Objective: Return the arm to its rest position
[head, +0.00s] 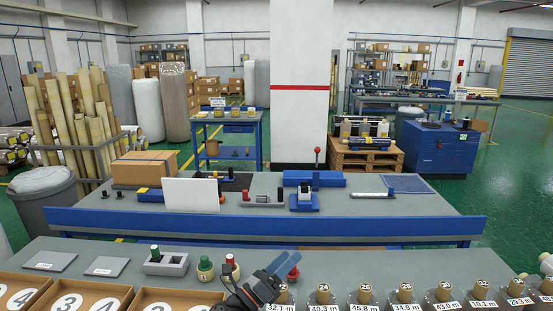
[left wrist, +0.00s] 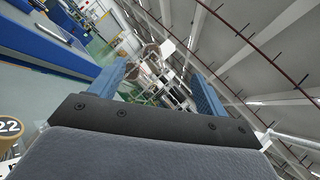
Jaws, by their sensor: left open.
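My left gripper (head: 284,262) is at the lower middle of the head view, above the near grey bench, with its blue fingers pointing up and to the right. In the left wrist view its two blue fingers (left wrist: 158,82) stand wide apart with nothing between them. The wrist is tilted, so that camera looks across the hall and up to the roof. The gripper and arm hide part of the bench behind them. My right gripper is not in view.
Wrapped rolls with number tags (head: 405,296) stand in a row to the right of my gripper. Numbered cardboard bins (head: 82,300) are at lower left. Green-topped (head: 205,268) and red-topped (head: 230,265) items stand close left of my arm. A blue-edged table (head: 260,222) lies beyond.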

